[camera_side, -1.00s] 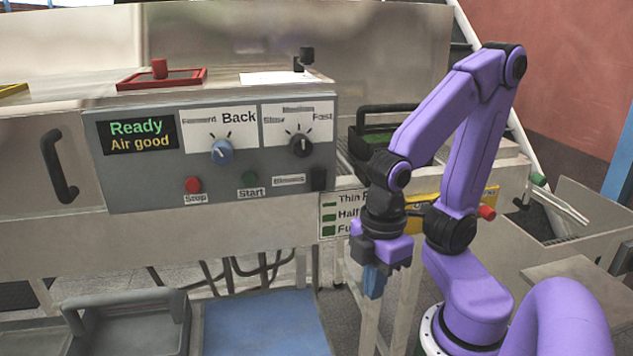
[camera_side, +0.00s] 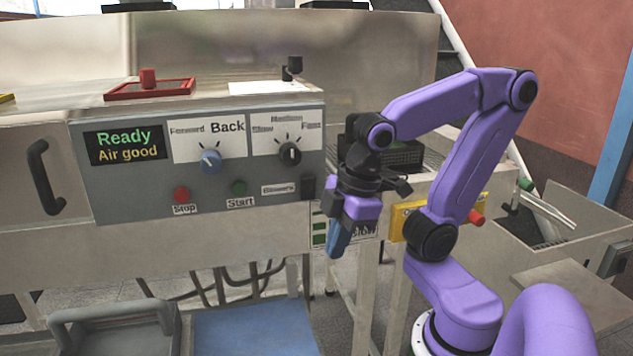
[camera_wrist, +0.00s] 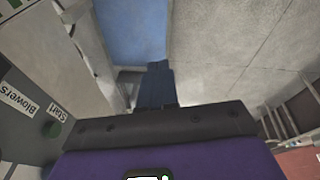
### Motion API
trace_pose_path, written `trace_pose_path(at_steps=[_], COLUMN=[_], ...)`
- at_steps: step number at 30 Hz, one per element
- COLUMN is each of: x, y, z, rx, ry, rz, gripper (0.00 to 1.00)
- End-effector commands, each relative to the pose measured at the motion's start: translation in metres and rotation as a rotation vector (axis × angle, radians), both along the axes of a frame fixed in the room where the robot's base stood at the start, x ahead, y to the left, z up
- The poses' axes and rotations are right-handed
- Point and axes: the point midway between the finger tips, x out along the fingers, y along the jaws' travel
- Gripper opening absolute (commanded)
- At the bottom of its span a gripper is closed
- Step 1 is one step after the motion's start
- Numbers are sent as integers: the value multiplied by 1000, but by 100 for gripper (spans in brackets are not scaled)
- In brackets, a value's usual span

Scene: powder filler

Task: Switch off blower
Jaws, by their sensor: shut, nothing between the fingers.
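The black blower switch (camera_side: 308,187) sits at the lower right corner of the grey control panel (camera_side: 130,200), beside the "Blowers" label (camera_side: 279,188). Whether it is on or off cannot be told. My gripper (camera_side: 337,246) is shut and empty, with its blue fingers pointing down. It is a little right of the switch and lower than it, apart from the panel in the side view. In the wrist view the shut fingers (camera_wrist: 155,84) show at the centre. The "Blowers" label (camera_wrist: 17,98) is at the left edge there; the switch is not clearly visible in that view.
The display (camera_side: 125,145) reads "Ready, Air good". A yellow box with a red button (camera_side: 476,218) is behind my arm.

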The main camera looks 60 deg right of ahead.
Motion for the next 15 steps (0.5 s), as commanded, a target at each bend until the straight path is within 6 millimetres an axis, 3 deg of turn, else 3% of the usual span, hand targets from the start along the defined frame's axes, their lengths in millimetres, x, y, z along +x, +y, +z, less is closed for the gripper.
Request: trace_pose_path(at_steps=[7, 15], x=[26, 35], y=[-29, -67], z=[39, 77], rx=[26, 11], ry=[-153, -313], rz=[-99, -222], gripper=[0, 0])
